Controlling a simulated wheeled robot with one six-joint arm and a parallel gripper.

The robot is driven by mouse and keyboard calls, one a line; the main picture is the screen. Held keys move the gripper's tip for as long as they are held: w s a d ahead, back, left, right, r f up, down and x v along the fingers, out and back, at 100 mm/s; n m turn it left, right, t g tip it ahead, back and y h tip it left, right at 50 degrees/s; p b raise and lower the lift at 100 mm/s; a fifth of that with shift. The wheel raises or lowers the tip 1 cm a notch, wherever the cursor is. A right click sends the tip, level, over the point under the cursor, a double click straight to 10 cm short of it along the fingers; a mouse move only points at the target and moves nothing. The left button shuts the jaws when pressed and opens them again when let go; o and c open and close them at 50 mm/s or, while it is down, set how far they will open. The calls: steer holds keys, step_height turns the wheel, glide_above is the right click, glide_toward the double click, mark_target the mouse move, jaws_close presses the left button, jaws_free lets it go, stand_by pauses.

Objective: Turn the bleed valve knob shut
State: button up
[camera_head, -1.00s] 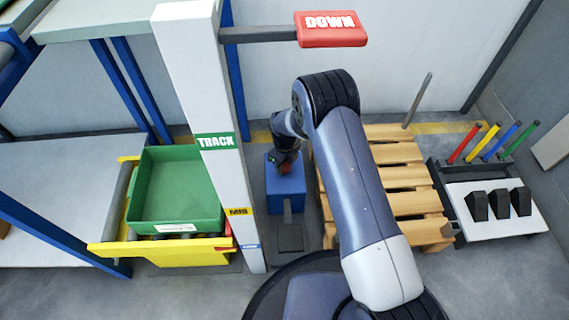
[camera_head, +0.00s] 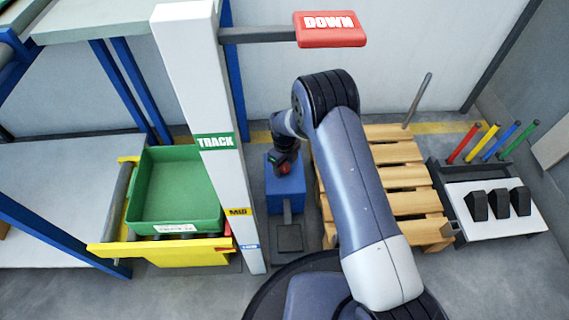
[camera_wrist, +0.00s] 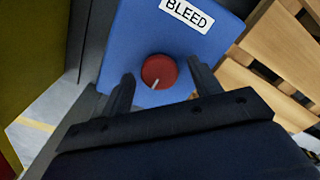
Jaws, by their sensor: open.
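The bleed valve knob (camera_wrist: 159,71) is a round red knob with a white pointer line, on top of a blue box (camera_wrist: 120,45) with a white label reading BLEED. In the wrist view the pointer aims down and slightly left. My gripper (camera_wrist: 162,82) is open, with one dark finger on each side of the knob in the picture; I cannot tell whether either touches it. In the head view my gripper (camera_head: 285,165) is above the blue box (camera_head: 288,192) and mostly hides the knob.
A wooden pallet (camera_head: 400,177) stands right of the blue box. A white post (camera_head: 205,90) marked TRACK and a yellow carriage with a green bin (camera_head: 178,190) stand left. A dark pedal (camera_head: 289,238) lies in front. A red DOWN sign (camera_head: 330,30) hangs above.

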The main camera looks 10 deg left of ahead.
mark_target(284, 166)
step_height(284, 166, up, 11)
steer(key=p, duration=0.4)
steer(key=shift+f, duration=0.15)
step_height(284, 166, down, 11)
steer(key=b, duration=0.4)
stand_by(0.6)
